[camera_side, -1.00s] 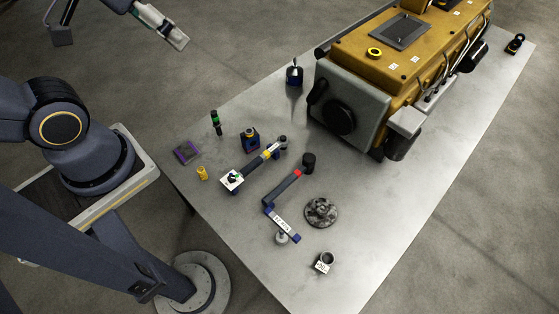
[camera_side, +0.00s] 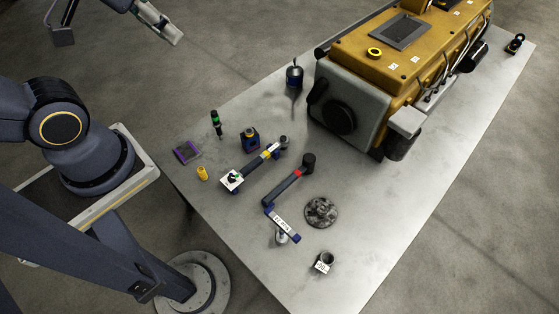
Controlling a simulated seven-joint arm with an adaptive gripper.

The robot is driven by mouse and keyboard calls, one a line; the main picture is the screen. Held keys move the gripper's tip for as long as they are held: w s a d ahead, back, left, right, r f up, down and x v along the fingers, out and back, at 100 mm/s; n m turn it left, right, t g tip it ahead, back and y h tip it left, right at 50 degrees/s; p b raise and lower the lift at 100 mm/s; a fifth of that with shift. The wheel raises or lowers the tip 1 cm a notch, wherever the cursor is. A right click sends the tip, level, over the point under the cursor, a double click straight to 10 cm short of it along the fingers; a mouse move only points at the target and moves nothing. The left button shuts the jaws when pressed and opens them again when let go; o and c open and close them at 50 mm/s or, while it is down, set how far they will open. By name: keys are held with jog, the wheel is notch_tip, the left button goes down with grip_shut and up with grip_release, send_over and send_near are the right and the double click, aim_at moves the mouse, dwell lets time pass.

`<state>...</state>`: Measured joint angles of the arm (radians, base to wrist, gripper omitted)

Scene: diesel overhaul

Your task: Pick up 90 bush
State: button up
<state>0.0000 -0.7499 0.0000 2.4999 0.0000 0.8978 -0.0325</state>
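A small dark metal ring-shaped part (camera_side: 327,257) stands near the front edge of the table in the side view, with a white tag on its near side. It looks like a bush, but the tag is too small to read with certainty. The end of my arm, with my gripper (camera_side: 158,22), shows only in part at the top left edge, well away from the ring. The frame cuts it off, and I cannot tell whether its fingers are open or shut. Nothing touches the ring.
A tagged angled tool (camera_side: 281,218) and a round dark gear-like part (camera_side: 321,212) lie near the ring. A yellow engine (camera_side: 380,65) fills the table's back.

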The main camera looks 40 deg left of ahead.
jog(key=w+d+r+n+t, duration=0.1)
jog(key=w+r+n+t, duration=0.1)
jog(key=w+r+n, duration=0.5)
jog(key=w+d+f+h, duration=0.1)
jog(key=w+d, duration=0.2)
jog(key=w, duration=0.3)
jog(key=w+d+f, duration=0.1)
jog(key=w+d, duration=0.2)
jog(key=w, duration=0.2)
jog(key=w+d+f+n+g+h, duration=0.1)
jog(key=w+d+f, duration=0.4)
jog(key=d+f, duration=0.3)
jog(key=w+d+f+n+g+h, duration=0.1)
jog(key=w+d+f+g, duration=0.1)
jog(key=w+d+f, duration=0.4)
jog(key=s+d+f, duration=0.2)
jog(key=d+f, duration=0.5)
jog(key=f, duration=0.1)
jog(key=m+g+y, duration=0.3)
jog(key=m+g, duration=0.1)
jog(key=g, duration=0.1)
send_over(322, 256)
notch_tip(322, 256, down, 30)
jog(key=f, duration=1)
jog(key=shift+s, duration=0.2)
jog(key=shift+d+f, duration=0.1)
jog(key=shift+f, duration=2.95)
